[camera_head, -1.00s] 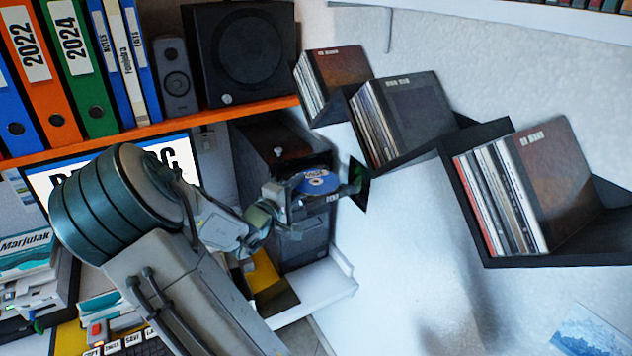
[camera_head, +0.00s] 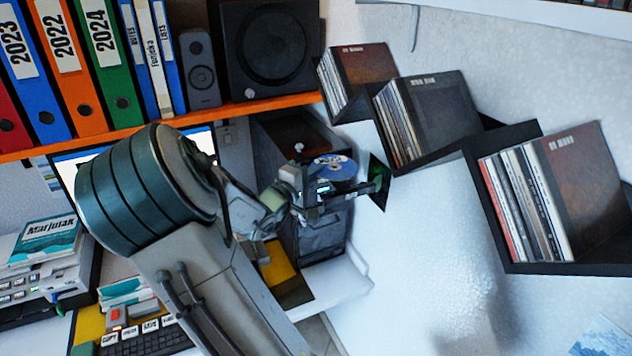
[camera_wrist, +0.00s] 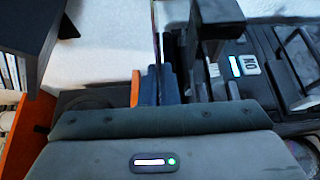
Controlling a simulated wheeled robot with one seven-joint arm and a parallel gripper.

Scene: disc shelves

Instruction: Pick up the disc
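The disc (camera_head: 335,167) is blue with a pale centre label. In the head view it is in front of the dark computer tower (camera_head: 322,235), face up and slightly tilted. My gripper (camera_head: 338,188) is at the disc's near edge and appears shut on it. In the wrist view the disc (camera_wrist: 155,35) shows edge-on as a thin upright line at the fingers of my gripper (camera_wrist: 160,78). The exact contact is small and partly hidden.
Black stepped wall shelves (camera_head: 545,268) with record sleeves stand to the right. An orange shelf (camera_head: 250,110) with binders and speakers is above. A monitor and keyboard (camera_head: 150,342) are at left, behind and below my arm.

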